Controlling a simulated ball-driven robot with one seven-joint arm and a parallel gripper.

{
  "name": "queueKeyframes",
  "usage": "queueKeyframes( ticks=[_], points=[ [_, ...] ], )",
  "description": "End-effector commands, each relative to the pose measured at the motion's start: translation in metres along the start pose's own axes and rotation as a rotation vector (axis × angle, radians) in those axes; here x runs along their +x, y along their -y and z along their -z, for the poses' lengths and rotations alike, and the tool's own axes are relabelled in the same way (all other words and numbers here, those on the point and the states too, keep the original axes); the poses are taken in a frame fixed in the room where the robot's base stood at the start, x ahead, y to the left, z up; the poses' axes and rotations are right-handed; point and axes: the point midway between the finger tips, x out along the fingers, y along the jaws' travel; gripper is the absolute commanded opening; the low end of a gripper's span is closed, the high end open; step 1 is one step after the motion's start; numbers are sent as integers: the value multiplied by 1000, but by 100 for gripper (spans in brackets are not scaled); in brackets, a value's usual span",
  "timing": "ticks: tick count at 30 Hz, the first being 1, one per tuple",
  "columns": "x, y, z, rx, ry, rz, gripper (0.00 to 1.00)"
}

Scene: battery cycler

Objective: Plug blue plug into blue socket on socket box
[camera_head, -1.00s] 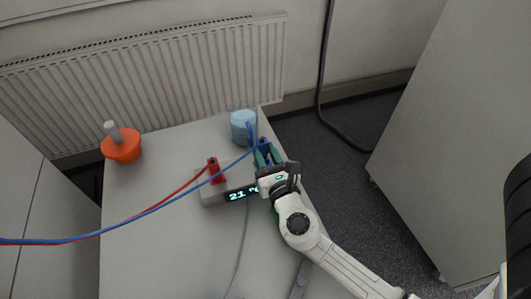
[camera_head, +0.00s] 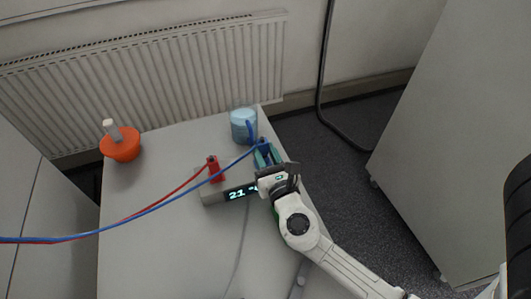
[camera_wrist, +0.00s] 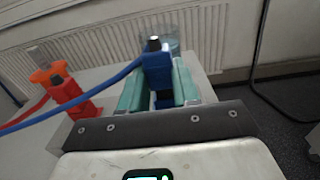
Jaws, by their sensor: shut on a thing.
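The blue plug (camera_wrist: 157,68) stands upright between the fingers of my gripper (camera_wrist: 160,88) in the wrist view, with its blue cable running off to the left. In the head view my gripper (camera_head: 264,156) is shut on the blue plug (camera_head: 262,146) at the right end of the socket box (camera_head: 212,196). The red plug (camera_head: 214,170) stands upright on the box to the left; it also shows in the wrist view (camera_wrist: 67,93). The blue socket is hidden by my gripper and the plug, so I cannot tell whether the plug is seated.
A light blue cup-like container (camera_head: 243,127) stands behind the box near the table's back right corner. An orange object with a white stem (camera_head: 120,148) is at the back left. Red and blue cables cross the table (camera_head: 150,255) leftward. A radiator (camera_head: 150,75) is behind.

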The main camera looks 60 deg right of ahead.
Motion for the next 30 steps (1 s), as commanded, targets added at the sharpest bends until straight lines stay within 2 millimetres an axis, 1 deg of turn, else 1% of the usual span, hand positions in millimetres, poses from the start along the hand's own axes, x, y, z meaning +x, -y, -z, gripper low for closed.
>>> queueKeyframes(
  ticks=[1, 17, 30],
  points=[
    [0, 1, 6, -4, -8, 1, 0],
    [1, 2, 7, -5, -9, 2, 0],
    [1, 2, 13, -5, -8, 2, 0]
  ],
)
